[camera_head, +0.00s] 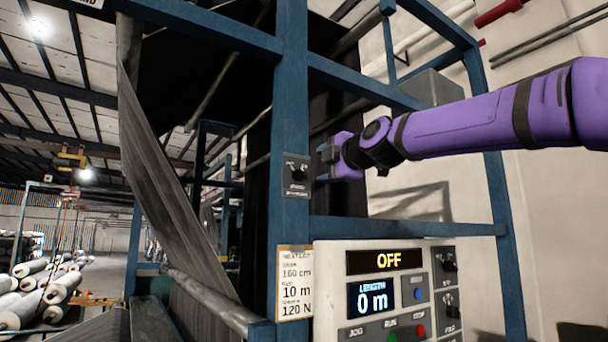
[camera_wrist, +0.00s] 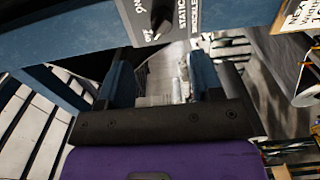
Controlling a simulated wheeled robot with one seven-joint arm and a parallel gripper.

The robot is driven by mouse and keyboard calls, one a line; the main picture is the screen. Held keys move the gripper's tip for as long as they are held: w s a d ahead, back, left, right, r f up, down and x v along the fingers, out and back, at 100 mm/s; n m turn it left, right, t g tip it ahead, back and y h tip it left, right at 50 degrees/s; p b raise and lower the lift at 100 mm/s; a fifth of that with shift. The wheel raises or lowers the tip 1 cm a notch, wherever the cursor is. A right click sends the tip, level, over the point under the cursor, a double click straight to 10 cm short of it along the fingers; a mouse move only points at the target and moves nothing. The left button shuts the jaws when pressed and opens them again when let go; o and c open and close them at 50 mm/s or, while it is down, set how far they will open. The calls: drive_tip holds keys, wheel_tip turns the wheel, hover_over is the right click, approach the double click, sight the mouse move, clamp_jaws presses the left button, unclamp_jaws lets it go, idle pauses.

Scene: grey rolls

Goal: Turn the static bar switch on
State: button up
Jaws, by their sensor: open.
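The static bar switch (camera_head: 296,175) is a small dark plate with a black knob, mounted on the blue upright post of the machine. I cannot tell which way the knob points. My gripper (camera_head: 322,165) is just right of the plate in the head view, with the purple arm reaching in from the right. In the wrist view my gripper (camera_wrist: 164,78) has its fingers apart with nothing between them; the switch lies beyond the fingertips.
A control panel (camera_head: 387,310) below right has an OFF display (camera_head: 386,261), a 0 m length display, buttons and knobs. A paper label (camera_head: 296,283) hangs beside it. Grey fabric (camera_head: 175,170) runs left of the post. White rolls (camera_head: 50,290) lie far left.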

sight(304, 173)
drive_tip(key=shift+w+a, duration=0.4)
drive_tip(key=shift+a, duration=0.1)
drive_tip(key=shift+x, duration=4.15)
drive_tip(key=c, duration=0.9)
